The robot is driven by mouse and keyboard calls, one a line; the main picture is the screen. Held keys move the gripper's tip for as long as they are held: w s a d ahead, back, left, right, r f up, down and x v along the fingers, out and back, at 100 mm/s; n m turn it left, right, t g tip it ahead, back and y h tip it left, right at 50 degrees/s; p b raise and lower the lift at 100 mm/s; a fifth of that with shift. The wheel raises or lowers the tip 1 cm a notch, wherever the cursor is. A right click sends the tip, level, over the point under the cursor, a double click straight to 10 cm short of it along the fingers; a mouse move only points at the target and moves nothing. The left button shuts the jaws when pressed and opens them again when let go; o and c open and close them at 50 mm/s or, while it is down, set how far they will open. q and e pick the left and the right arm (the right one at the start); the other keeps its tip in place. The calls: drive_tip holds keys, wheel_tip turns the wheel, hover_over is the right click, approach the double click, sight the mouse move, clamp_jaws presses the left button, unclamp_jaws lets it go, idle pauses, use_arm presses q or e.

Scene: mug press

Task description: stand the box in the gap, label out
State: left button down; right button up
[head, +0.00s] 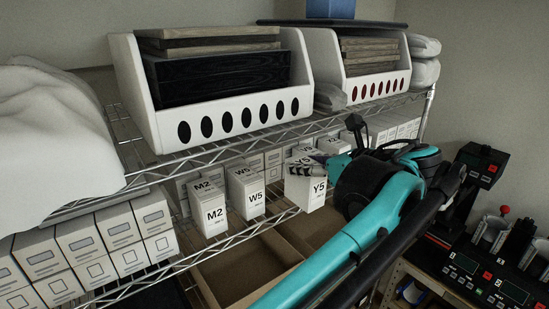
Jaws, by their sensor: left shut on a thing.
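A white box labelled Y5 (317,190) is upright in the middle of the head view, at the front of the wire shelf's lower level. Its label faces out toward me. My left gripper (306,168) comes from the right and is shut on this box near its top; the fingers partly cover it. I cannot tell whether the box's base touches the shelf. Left of it stand white boxes labelled W5 (247,192) and M2 (211,209), labels out. An open gap lies between W5 and Y5. My right gripper is not in view.
White bins with dark (222,124) and wooden panels stand on the upper shelf, close above. Plain white boxes (118,228) fill the lower left. Open cardboard trays (236,268) lie below. A black machine (500,275) with red buttons is at right.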

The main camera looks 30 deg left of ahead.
use_arm(q)
drive_tip(key=p+x, duration=0.1)
drive_tip(key=x, duration=0.5)
drive_tip(key=r+p+x, duration=0.1)
drive_tip(key=x, duration=0.3)
drive_tip(key=shift+w+a+p, duration=0.1)
drive_tip(key=shift+a+p, duration=0.1)
drive_tip(key=shift+p, duration=0.15)
drive_tip(key=shift+d+f, duration=0.1)
drive_tip(key=shift+f, duration=0.3)
drive_tip(key=shift+f, duration=0.1)
drive_tip(key=c, duration=0.8)
unclamp_jaws()
